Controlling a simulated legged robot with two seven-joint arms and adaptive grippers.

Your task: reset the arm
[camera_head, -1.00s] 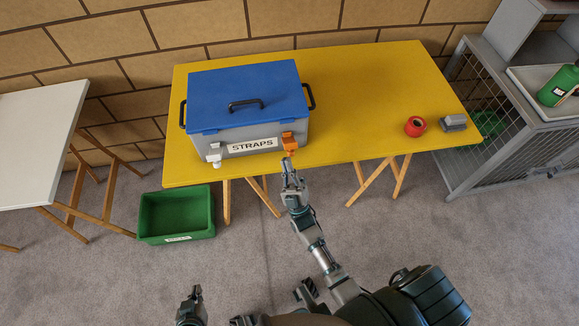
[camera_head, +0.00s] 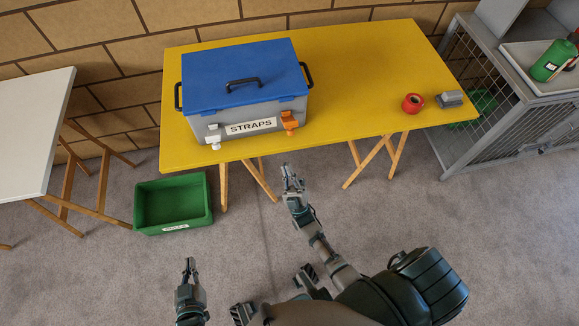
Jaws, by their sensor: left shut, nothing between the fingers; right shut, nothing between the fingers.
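My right gripper (camera_head: 289,170) is shut and empty. It is in front of the yellow table (camera_head: 365,60), a little below its front edge in the picture and apart from the box. My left gripper (camera_head: 189,264) is shut and empty, low in the picture over the grey floor. On the table stands a grey box (camera_head: 205,125) with a blue lid (camera_head: 245,70), which lies closed. Its front bears a STRAPS label (camera_head: 251,127), a white latch (camera_head: 214,136) at left and an orange latch (camera_head: 289,122) at right.
A red roll (camera_head: 413,103) and a small grey object (camera_head: 450,99) lie at the table's right. A green crate (camera_head: 173,205) stands on the floor at left. A white table (camera_head: 30,130) is far left. A grey mesh cabinet (camera_head: 470,130) with a green bottle (camera_head: 552,62) is at right.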

